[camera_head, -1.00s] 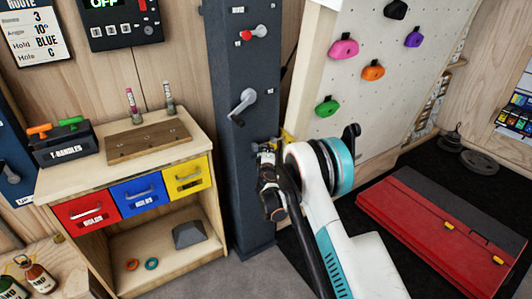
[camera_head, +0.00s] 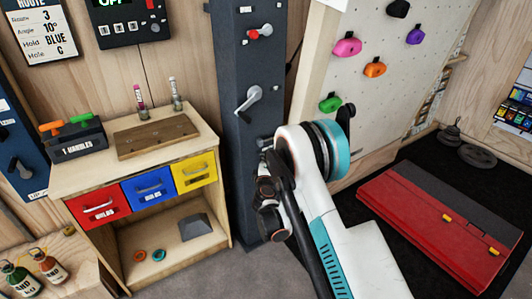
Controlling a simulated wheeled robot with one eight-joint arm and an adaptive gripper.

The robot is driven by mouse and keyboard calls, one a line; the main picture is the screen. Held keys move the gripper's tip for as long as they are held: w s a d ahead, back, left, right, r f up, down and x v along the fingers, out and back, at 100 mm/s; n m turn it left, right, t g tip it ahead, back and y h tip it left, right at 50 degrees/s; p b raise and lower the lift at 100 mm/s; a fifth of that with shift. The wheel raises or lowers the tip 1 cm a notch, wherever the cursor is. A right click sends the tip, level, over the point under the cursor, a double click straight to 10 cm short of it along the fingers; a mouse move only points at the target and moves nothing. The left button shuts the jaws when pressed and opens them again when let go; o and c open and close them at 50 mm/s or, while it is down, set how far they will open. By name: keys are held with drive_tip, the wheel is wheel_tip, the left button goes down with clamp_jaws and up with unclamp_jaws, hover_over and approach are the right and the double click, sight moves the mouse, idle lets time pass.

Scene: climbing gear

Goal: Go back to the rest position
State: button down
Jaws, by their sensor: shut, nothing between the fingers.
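My gripper (camera_head: 270,190) is at the dark end of my arm, left of the white and teal arm link, in front of the dark grey column (camera_head: 237,185). It is shut and holds nothing. Its fingertips are hard to make out against the dark parts around them. It looks apart from the crank handle (camera_head: 247,99) higher on the column. My white link hides part of the column's right side and the foot of the climbing wall (camera_head: 385,80).
A wooden cabinet (camera_head: 68,180) with red, blue and yellow drawers stands left. A T-handle box (camera_head: 75,140) and a brown board (camera_head: 155,135) rest on it. A red and grey folded pad (camera_head: 430,220) lies on the black mat at right. Bottles (camera_head: 45,267) stand lower left.

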drive_tip(key=shift+s, duration=0.45)
drive_tip(key=s+d+r+m+g+h, duration=0.15)
drive_tip(key=s+d+r+m, duration=0.35)
drive_tip(key=r, duration=0.5)
drive_tip(key=s+d+r+m+g+h, duration=0.1)
drive_tip(key=s+d+r+m+g, duration=0.1)
drive_tip(key=d+r, duration=0.6)
drive_tip(key=s+d+r+m+g, duration=0.1)
drive_tip(key=s+d+r+m, duration=0.1)
drive_tip(key=s+r, duration=0.35)
drive_tip(key=s+d+r+m+g, duration=0.2)
drive_tip(key=s+r, duration=0.1)
drive_tip(key=s, duration=0.6)
drive_tip(key=s+f+m+g+y, duration=0.3)
drive_tip(key=s+m, duration=0.2)
drive_tip(key=s, duration=2.2)
drive_tip(key=shift+s+a+y, duration=0.35)
drive_tip(key=shift+s+a, duration=0.05)
drive_tip(key=shift+a, duration=0.05)
drive_tip(key=shift+f, duration=0.1)
